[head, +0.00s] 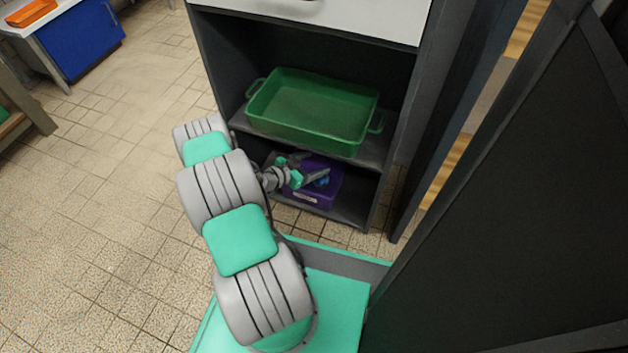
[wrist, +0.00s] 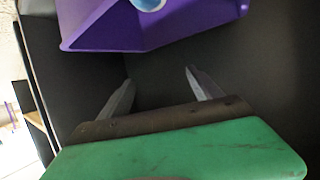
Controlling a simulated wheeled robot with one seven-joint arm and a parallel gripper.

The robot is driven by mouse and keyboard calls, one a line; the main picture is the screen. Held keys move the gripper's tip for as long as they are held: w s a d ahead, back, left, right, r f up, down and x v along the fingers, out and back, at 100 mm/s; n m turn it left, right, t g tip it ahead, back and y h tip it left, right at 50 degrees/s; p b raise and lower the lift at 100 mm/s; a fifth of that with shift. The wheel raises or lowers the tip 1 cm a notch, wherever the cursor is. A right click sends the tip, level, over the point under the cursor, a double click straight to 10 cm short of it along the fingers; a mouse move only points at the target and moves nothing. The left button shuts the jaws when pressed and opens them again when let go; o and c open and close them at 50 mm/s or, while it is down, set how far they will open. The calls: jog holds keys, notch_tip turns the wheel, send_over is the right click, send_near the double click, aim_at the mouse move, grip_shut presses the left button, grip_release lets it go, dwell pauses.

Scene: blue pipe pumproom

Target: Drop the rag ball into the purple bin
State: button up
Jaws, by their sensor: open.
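The purple bin (head: 325,198) stands on the lower shelf of the dark cabinet. It also shows at the top of the wrist view (wrist: 110,30). A blue rounded thing, which looks like the rag ball (head: 322,182), lies within the bin's outline and is partly hidden by my gripper. In the wrist view the rag ball (wrist: 148,4) shows only as a pale blue edge inside the bin, cut off by the frame. My gripper (head: 309,168) is at the bin's opening, below the upper shelf. In the wrist view its fingers (wrist: 159,75) are apart with nothing between them.
A green tray (head: 310,144) with handles sits on the shelf just above my gripper. The cabinet's dark side walls and the shelf edge (head: 375,150) leave little room around it. A dark panel (head: 510,220) stands close on the right. The tiled floor at left is clear.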

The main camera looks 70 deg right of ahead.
jog(key=p+v, duration=0.2)
jog(key=v, duration=0.5)
jog(key=shift+a+r, duration=0.1)
